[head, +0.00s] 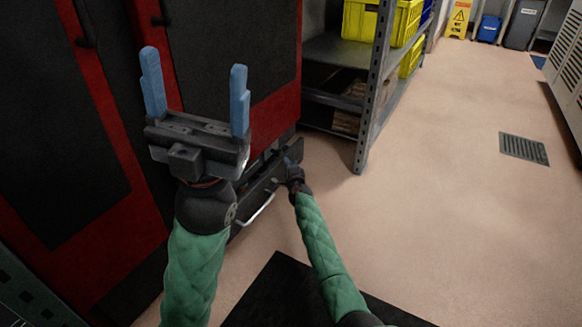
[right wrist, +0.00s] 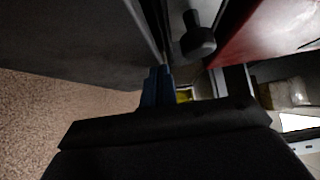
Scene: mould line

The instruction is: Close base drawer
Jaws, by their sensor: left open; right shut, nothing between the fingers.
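The base drawer (head: 262,187) is a dark front with a pale bar handle (head: 256,209), low at the foot of the red and black cabinet (head: 240,50). It stands out a little from the cabinet. My right gripper (head: 291,164) is low at the right end of the drawer front, partly hidden by its own wrist. In the right wrist view its blue fingers (right wrist: 158,86) are together and empty, close beside a dark grey panel (right wrist: 75,40). I cannot tell whether they touch it. My left gripper (head: 196,90) is open and empty, raised before the cabinet.
A metal shelf rack (head: 366,110) with yellow crates (head: 408,20) stands right of the cabinet. A black mat (head: 275,297) lies on the floor in front. The floor (head: 450,200) to the right is clear, with a drain grate (head: 524,148).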

